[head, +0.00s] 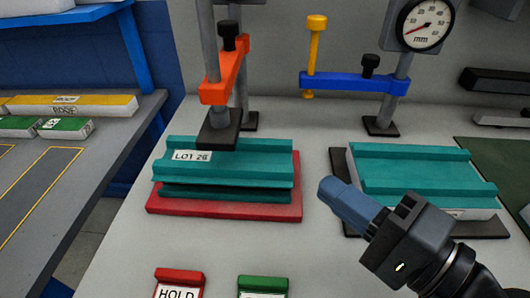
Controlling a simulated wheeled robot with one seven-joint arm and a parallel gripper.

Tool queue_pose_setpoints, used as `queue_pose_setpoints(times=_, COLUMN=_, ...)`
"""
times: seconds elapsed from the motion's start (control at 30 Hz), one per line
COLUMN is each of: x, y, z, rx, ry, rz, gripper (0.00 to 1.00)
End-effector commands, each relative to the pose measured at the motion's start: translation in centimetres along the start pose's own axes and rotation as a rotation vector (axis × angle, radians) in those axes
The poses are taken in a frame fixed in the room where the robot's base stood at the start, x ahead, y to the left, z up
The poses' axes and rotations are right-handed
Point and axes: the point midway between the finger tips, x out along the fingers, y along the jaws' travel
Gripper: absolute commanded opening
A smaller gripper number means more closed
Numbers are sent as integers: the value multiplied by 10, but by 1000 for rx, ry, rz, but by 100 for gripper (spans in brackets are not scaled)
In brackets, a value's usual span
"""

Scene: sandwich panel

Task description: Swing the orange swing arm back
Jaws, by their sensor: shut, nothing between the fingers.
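The orange swing arm (224,75) is on a grey post at the left station. It points toward the front, with a black knob on its near end and a dark foot (217,129) below that end. The foot is over the back edge of a teal panel stack labelled LOT 26 (230,164); I cannot tell whether it touches. My gripper (334,191) is at the lower right, its blue-grey fingers shut and empty. It points up and left, in front of the right teal panel and apart from the orange arm.
The stack lies on a red tray (220,208). A blue arm (350,82) with a yellow plunger (314,60) and a dial gauge (424,22) stand behind the right panel (420,174). Red HOLD (180,276) and green (262,284) holders stand in front. Bare bench lies between the stations.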

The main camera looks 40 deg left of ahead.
Motion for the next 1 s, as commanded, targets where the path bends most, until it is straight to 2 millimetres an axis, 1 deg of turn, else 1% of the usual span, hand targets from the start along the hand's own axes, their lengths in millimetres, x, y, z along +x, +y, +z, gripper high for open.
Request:
queue_pose_setpoints(times=0.17, x=17, y=-1, z=0, rx=1, ry=-3, rz=-1, gripper=0)
queue_pose_setpoints(times=0.6, x=100, y=-2, z=1, rx=-1, ry=-3, rz=0, gripper=0)
queue_pose_setpoints(times=0.63, x=105, y=-1, z=4, rx=0, ry=-5, rz=1, gripper=0)
queue_pose_setpoints(times=0.7, x=111, y=-1, z=12, rx=1, ry=-4, rz=1, gripper=0)
queue_pose_setpoints(times=0.8, x=119, y=-1, z=21, rx=1, ry=-3, rz=0, gripper=0)
queue_pose_setpoints(times=1.0, x=127, y=0, z=28, rx=0, ry=-1, rz=0, gripper=0)
